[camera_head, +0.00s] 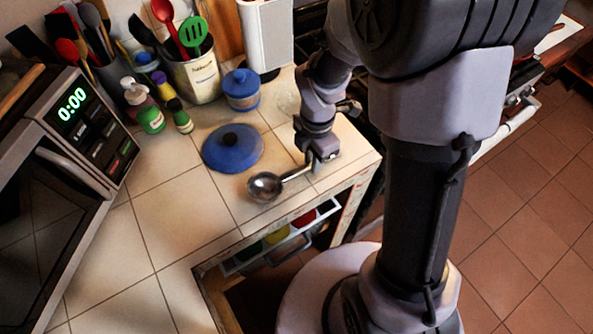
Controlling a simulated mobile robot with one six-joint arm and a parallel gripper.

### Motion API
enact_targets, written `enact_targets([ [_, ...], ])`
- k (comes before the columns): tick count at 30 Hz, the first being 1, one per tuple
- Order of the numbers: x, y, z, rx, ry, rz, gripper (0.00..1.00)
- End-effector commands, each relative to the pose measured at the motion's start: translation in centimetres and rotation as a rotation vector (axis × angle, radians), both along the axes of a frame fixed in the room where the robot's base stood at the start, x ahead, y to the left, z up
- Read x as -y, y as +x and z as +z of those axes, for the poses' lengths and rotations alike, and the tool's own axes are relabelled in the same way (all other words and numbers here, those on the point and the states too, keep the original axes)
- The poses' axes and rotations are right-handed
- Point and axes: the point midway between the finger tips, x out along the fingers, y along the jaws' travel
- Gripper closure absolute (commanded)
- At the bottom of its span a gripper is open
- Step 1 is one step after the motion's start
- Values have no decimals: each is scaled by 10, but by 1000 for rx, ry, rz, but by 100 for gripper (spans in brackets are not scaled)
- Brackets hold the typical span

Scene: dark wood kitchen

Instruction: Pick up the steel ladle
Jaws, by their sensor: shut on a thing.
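The steel ladle (265,187) has a round, shiny bowl and a thin handle that runs up and right to my gripper. My gripper (314,161) is at the right part of the tiled counter, shut on the ladle's handle. The bowl is left of the gripper, near the counter's front edge. I cannot tell whether the bowl touches the tiles or hangs just above them. The fingertips are small and partly hidden by the wrist.
A blue lid (233,150) with a dark knob lies just behind the ladle. A blue pot (241,90), bottles (146,108) and a utensil crock (196,78) stand farther back. A microwave (85,125) is at left. An open drawer (284,243) is below the counter edge. The front-left tiles are clear.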

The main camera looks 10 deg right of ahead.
Motion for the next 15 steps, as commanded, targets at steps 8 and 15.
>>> enact_targets([
  [8,0,0,6,1,0,0,100],
  [15,0,1,41,3,0,-1,100],
])
